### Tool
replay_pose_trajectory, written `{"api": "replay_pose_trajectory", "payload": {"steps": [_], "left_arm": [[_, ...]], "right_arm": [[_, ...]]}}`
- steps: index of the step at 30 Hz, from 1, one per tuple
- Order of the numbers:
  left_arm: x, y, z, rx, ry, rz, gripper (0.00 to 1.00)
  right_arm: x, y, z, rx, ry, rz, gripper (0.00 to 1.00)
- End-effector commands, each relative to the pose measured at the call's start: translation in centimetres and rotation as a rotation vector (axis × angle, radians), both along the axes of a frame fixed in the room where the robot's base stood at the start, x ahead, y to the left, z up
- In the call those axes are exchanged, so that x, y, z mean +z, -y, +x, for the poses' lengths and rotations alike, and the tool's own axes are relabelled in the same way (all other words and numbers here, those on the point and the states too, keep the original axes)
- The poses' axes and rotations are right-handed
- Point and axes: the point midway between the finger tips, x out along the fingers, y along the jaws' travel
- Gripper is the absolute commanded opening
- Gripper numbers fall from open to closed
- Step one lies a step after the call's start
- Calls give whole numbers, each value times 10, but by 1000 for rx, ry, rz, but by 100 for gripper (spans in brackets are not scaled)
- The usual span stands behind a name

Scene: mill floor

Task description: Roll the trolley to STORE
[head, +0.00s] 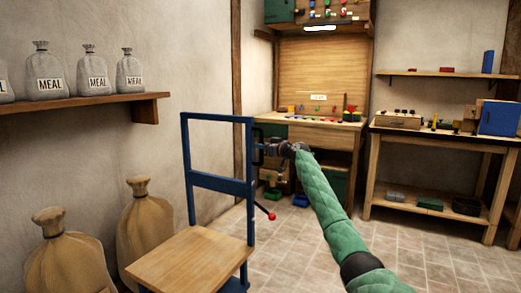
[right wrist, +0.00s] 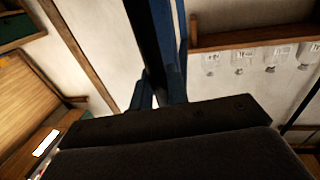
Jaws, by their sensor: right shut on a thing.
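The trolley has a blue upright frame (head: 217,183) and a flat wooden deck (head: 195,256). It stands left of centre in the head view. A lever with a red knob (head: 271,216) sticks out at its right side. My right gripper (head: 262,150) is at the upper part of the frame's right post and is shut on the trolley there. In the right wrist view the blue post (right wrist: 173,55) runs up from the dark gripper body; the fingertips are partly hidden. My left gripper is out of view. No sign reading STORE can be made out.
Full sacks (head: 147,220) stand on the floor by the left wall, close to the trolley. A shelf (head: 90,108) above holds meal bags. A workbench (head: 315,134) stands behind, and a table (head: 450,140) at the right. Tiled floor (head: 440,262) is clear at the right front.

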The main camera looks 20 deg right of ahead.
Motion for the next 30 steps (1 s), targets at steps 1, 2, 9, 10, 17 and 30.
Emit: {"api": "replay_pose_trajectory", "payload": {"steps": [1,2,9,10,17,30], "left_arm": [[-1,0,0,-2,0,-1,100],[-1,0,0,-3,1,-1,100],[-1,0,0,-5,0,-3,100],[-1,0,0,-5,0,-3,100],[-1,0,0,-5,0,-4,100],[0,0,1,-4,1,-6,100]], "right_arm": [[0,1,0,-1,0,1,0],[-1,2,1,-1,0,1,0],[1,4,1,-4,1,0,0],[1,4,1,-4,1,0,0],[3,6,1,-7,4,2,26],[0,5,-4,-1,0,0,35]]}}
